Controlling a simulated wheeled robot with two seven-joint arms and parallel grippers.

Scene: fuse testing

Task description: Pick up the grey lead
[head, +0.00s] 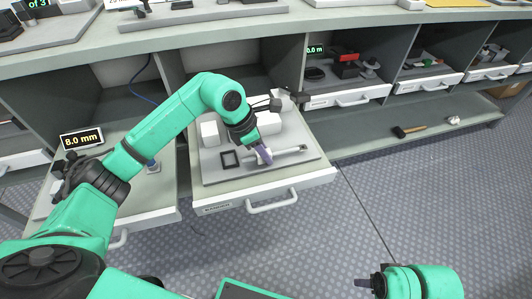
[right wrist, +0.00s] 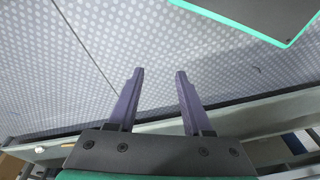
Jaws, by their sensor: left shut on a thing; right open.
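My left gripper (head: 263,155) reaches down into an open drawer and is shut on a slim light-grey piece (head: 290,151) on the drawer's grey tray (head: 215,175). This piece looks like the grey lead, but the gripper hides part of it, and I cannot tell whether it is clear of the tray. My right gripper (head: 368,283) is low at the right of the head view, away from the drawer. The right wrist view shows its two fingers (right wrist: 160,75) apart with nothing between them.
White blocks (head: 210,132) and a small black square frame (head: 229,158) share the tray. The drawer front has a handle (head: 272,202). A drawer with an "8.0 mm" display (head: 82,138) stands open at the left. A hammer (head: 408,131) lies on the lower shelf. The floor at right is clear.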

